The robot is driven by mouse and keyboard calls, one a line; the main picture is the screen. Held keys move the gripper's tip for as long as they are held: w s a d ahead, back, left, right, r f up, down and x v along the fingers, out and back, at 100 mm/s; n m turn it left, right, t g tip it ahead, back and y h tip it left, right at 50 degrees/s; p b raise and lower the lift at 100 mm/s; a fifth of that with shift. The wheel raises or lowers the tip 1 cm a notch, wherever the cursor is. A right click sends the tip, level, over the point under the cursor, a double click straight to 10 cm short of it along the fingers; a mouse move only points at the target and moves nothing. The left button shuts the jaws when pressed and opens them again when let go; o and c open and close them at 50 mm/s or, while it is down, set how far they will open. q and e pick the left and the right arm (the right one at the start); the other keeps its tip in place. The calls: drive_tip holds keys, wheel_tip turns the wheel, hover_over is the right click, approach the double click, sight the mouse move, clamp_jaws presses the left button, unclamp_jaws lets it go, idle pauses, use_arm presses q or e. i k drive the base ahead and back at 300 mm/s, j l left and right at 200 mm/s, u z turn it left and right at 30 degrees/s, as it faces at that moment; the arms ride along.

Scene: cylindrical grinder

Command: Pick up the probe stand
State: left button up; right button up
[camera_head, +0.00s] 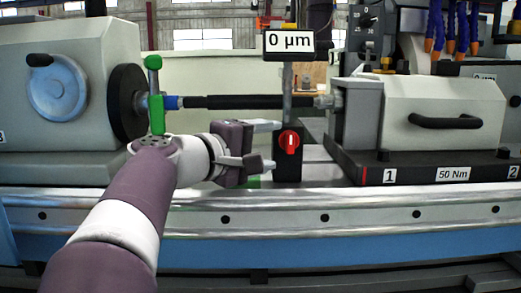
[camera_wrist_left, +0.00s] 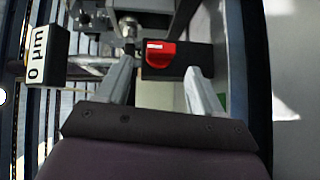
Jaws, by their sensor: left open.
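The probe stand (camera_head: 288,172) has a black block base with a red knob, an upright metal post and a "0 µm" display on top. It stands upright at the machine bed's middle. My left gripper (camera_head: 273,145) is open, its fingers reaching from the left to the base at about knob height. In the left wrist view the stand's base (camera_wrist_left: 160,71) and red knob lie ahead between the open left gripper's fingertips (camera_wrist_left: 161,67). I cannot tell whether the fingers touch the base. The display is at the wrist view's left. My right gripper is not in view.
A dark cylindrical workpiece (camera_head: 245,102) runs horizontally behind the stand, with a green clamp (camera_head: 156,95) at its left end. The grey headstock (camera_head: 50,95) is on the left. The tailstock (camera_head: 440,110) on its black base is close on the right. The metal rail (camera_head: 290,222) in front is clear.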

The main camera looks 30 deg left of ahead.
sight(288, 46)
drive_tip(key=k+j, duration=0.15)
drive_tip(key=k, duration=0.25)
drive_tip(key=k+j, duration=0.15)
drive_tip(key=k, duration=0.3)
